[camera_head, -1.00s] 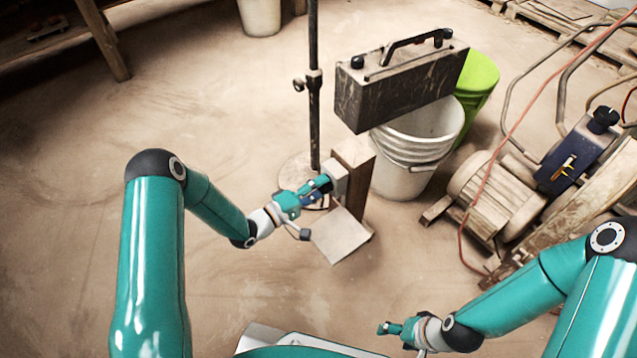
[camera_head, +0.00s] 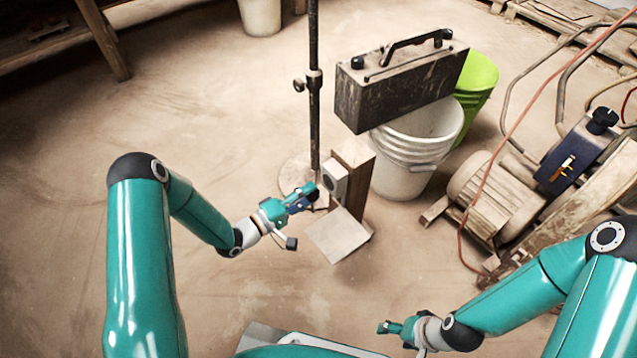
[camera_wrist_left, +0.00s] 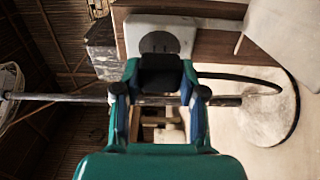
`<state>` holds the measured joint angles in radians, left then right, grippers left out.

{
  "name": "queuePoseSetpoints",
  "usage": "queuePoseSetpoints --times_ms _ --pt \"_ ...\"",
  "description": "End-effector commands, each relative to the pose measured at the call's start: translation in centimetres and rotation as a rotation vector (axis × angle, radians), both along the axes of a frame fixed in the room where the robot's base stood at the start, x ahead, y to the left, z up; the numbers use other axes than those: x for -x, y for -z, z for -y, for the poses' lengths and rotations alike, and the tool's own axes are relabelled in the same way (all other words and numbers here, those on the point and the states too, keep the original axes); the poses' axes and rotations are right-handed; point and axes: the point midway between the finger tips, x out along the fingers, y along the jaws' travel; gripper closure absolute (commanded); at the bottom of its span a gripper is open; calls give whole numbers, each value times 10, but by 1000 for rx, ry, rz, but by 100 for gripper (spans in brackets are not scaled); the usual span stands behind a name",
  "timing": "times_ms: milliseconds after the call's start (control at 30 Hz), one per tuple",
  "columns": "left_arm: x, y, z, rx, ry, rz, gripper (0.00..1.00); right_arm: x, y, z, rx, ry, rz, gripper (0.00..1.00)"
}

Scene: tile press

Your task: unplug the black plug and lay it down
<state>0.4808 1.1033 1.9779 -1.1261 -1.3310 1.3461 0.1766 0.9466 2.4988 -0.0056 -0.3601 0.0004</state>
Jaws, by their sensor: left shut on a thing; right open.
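The black plug (camera_wrist_left: 162,76) is held between the fingers of my left gripper (camera_head: 312,194), which is shut on it; in the head view the fingers mostly hide the plug. The light grey socket box (camera_head: 335,183) with a dark round face is fixed to the side of a wooden post (camera_head: 355,170). In the head view the gripper is a short gap to the left of the socket, whose face shows bare. In the left wrist view the socket's dark face (camera_wrist_left: 159,42) appears just beyond the plug. My right gripper (camera_head: 385,328) is open, low at the front, away from the post.
A pale flat board (camera_head: 338,236) lies at the foot of the post. A dark cable (camera_wrist_left: 240,77) runs right from the gripper in the wrist view. Floor at left is free.

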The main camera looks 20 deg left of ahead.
Motion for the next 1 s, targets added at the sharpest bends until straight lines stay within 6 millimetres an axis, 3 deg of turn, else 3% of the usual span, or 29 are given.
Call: queuePoseSetpoints --times_ms 500,1000 --pt "15 -1 -12 1 -1 1 100 0 -2 0 0 0 0 34" --pt "14 -5 -12 1 -13 3 100 0 -3 0 0 0 0 34"
